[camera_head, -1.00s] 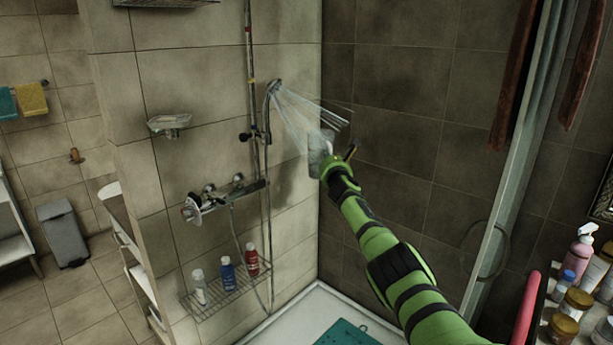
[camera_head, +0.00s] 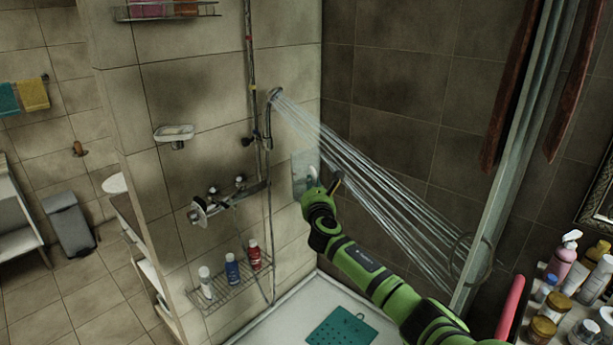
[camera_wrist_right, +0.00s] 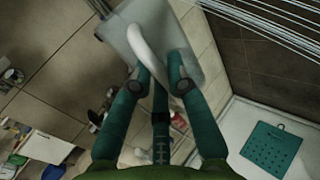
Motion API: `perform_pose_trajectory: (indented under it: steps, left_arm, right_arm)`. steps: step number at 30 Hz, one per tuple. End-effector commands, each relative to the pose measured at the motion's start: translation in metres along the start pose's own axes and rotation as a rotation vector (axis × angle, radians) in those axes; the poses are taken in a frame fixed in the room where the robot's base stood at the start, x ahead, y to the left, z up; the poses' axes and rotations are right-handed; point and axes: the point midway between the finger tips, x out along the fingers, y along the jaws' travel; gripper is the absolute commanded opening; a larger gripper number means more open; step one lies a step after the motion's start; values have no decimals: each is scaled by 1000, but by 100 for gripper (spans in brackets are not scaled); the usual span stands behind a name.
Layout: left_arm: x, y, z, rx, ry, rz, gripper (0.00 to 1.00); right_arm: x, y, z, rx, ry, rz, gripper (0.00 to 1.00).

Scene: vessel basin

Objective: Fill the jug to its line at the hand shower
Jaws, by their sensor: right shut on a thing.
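The jug (camera_head: 302,176) is a clear, pale vessel in the shower corner, in front of the tiled wall. My right gripper (camera_head: 321,190) is shut on its handle; the wrist view shows the dark teal fingers (camera_wrist_right: 158,78) around the pale curved handle (camera_wrist_right: 143,47). The hand shower (camera_head: 273,96) hangs on its rail, running. Its water (camera_head: 345,160) fans down to the right, passing above and to the right of the jug. I see no stream entering the jug in the head view. The fill line and any water level cannot be made out. My left gripper is not in view.
The mixer tap (camera_head: 222,196) and a wire shelf with several bottles (camera_head: 232,272) are on the wall left of the jug. A glass panel edge (camera_head: 512,150) stands right. A teal mat (camera_head: 340,328) lies on the white shower tray (camera_head: 290,312).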

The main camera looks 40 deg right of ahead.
Motion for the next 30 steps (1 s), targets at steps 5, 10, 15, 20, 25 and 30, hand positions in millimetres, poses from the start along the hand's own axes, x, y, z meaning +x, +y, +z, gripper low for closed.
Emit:
perform_pose_trajectory:
  steps: [5,10,15,20,25,30]
  left_arm:
    - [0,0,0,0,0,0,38]
    - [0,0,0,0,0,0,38]
    - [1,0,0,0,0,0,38]
    - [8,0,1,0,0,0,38]
    - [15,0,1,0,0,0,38]
    - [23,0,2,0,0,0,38]
  right_arm:
    - [0,0,1,1,-3,0,0]
    - [0,0,1,0,-3,0,0]
    - [1,-1,1,0,-3,-1,0]
    - [13,-7,0,-1,-4,-1,0]
    - [28,-15,-1,0,-3,-3,0]
    - [43,-23,0,-1,-4,-2,0]
